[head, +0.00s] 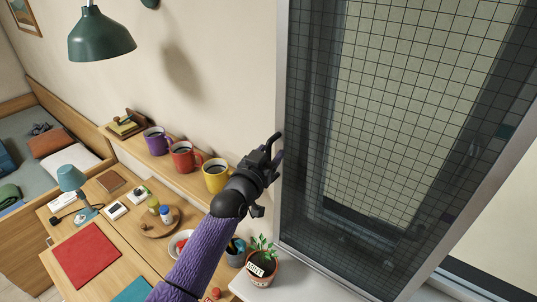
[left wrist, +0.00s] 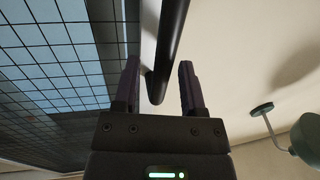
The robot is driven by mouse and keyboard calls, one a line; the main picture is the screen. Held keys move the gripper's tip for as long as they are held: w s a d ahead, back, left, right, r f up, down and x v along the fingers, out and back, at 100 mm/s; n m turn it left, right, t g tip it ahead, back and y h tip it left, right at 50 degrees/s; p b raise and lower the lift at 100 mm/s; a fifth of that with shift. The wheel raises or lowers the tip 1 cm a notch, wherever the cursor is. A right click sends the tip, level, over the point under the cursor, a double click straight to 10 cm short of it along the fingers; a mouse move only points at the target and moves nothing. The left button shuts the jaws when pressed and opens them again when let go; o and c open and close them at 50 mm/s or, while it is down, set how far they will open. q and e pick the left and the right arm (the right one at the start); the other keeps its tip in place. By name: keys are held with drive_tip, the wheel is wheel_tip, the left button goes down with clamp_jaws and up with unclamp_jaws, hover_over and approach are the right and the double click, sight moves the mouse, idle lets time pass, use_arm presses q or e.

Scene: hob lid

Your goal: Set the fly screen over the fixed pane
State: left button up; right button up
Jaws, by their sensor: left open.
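The fly screen (head: 405,130) is a tall dark mesh panel with a square grid in a light grey frame, filling the right half of the head view. Its mesh also shows at the left of the left wrist view (left wrist: 55,75). Glass and a pale surface show through the mesh; I cannot tell where the fixed pane begins. My left gripper (head: 274,152) is at the screen's left frame edge. Its jaws are open, and a dark bar-shaped handle (left wrist: 168,50) lies between the two fingers in the left wrist view, with gaps on both sides. My right gripper is not in view.
A potted plant (head: 261,268) stands on the sill just below my left forearm. A green lamp (head: 100,36) hangs upper left.

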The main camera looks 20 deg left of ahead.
use_arm(q)
clamp_jaws()
idle(1.4)
